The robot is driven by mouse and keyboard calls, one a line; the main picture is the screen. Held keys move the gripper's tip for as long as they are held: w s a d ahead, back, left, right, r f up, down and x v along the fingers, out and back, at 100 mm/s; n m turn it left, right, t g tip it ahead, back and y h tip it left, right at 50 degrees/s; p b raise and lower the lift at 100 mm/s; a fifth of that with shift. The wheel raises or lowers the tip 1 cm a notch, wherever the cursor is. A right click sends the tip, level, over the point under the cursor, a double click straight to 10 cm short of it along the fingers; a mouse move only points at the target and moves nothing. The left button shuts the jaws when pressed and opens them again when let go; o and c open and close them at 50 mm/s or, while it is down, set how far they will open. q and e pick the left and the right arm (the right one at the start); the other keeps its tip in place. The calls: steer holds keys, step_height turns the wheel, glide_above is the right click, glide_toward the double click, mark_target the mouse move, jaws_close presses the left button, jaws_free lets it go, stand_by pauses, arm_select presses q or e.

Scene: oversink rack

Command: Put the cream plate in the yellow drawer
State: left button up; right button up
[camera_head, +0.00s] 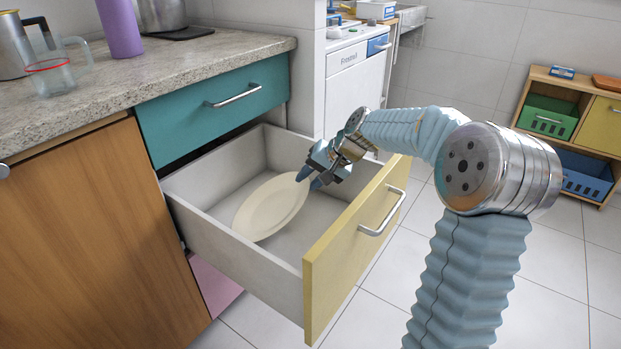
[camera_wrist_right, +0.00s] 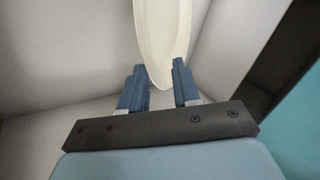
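The cream plate (camera_head: 270,207) is inside the pulled-out yellow drawer (camera_head: 338,262). It looks tilted, with its lower end near the drawer floor and its other end up by my right gripper (camera_head: 310,179). In the right wrist view the plate (camera_wrist_right: 163,38) reaches down to my right gripper (camera_wrist_right: 160,80), its end between the two blue fingers. The fingers stand apart, with a gap around the plate's end, so the gripper looks open. Whether a finger touches the plate I cannot tell. My left gripper is not in view.
A shut teal drawer (camera_head: 215,107) is above the yellow one, under the stone counter (camera_head: 170,72). A glass mug (camera_head: 58,70) and a purple bottle (camera_head: 119,28) stand on the counter. The floor right of the drawer is clear. A wooden shelf (camera_head: 540,85) stands at the far right.

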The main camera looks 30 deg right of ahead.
steer(key=shift+r, duration=0.1)
steer(key=p+v, duration=0.1)
steer(key=v, duration=1.1)
steer(key=shift+r+p, duration=0.1)
steer(key=shift+p, duration=0.2)
